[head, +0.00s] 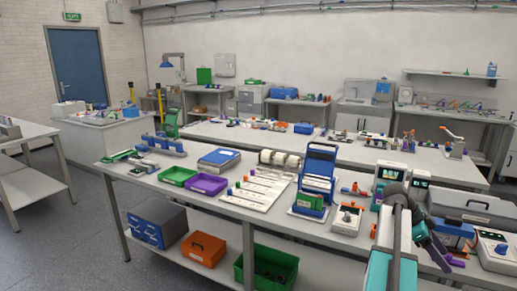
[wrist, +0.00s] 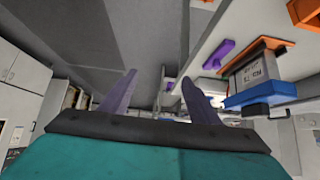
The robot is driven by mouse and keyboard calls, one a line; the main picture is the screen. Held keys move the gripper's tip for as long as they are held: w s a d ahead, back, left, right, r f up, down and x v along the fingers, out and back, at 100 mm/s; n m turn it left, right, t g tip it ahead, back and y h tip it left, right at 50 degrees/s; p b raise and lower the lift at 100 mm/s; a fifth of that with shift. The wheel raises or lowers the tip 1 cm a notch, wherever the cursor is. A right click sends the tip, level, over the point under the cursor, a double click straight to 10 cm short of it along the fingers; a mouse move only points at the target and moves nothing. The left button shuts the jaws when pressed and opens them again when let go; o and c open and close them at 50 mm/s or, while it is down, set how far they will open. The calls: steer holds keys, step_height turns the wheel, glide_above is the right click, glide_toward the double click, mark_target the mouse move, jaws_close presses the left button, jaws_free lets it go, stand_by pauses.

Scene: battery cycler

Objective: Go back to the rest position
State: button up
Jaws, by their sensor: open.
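My gripper shows in the wrist view (wrist: 157,80) with its two purple-grey fingers spread apart and nothing between them. In the head view my teal and grey arm rises at the lower right, in front of the long front bench (head: 330,238). The dark end of the arm is over the right part of that bench, near a blue device.
A grey case (head: 472,205) stands at the right. In the wrist view a blue-based grey device (wrist: 258,82) is at the right.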

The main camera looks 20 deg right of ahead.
steer(key=w+a+f+n, duration=0.4)
steer(key=w+a+f, duration=0.8)
steer(key=a+f, duration=0.15)
steer(key=w+a+f+n, duration=0.3)
steer(key=a+f+n, duration=0.2)
steer(key=a+f, duration=1.15)
steer(key=s+a+f+n+y, duration=0.2)
steer(key=s+a+f+n, duration=0.4)
steer(key=a, duration=0.4)
steer(key=s+a+f+n+y, duration=0.1)
steer(key=s+a+f+n, duration=0.5)
steer(key=a, duration=0.5)
steer(key=s+a+f+n+t+y, duration=0.1)
steer(key=s+a+f+n+y, duration=0.1)
steer(key=s+a+f+n, duration=0.5)
steer(key=a+f, duration=0.3)
steer(key=shift+a+y, duration=0.15)
steer(key=shift+y, duration=0.15)
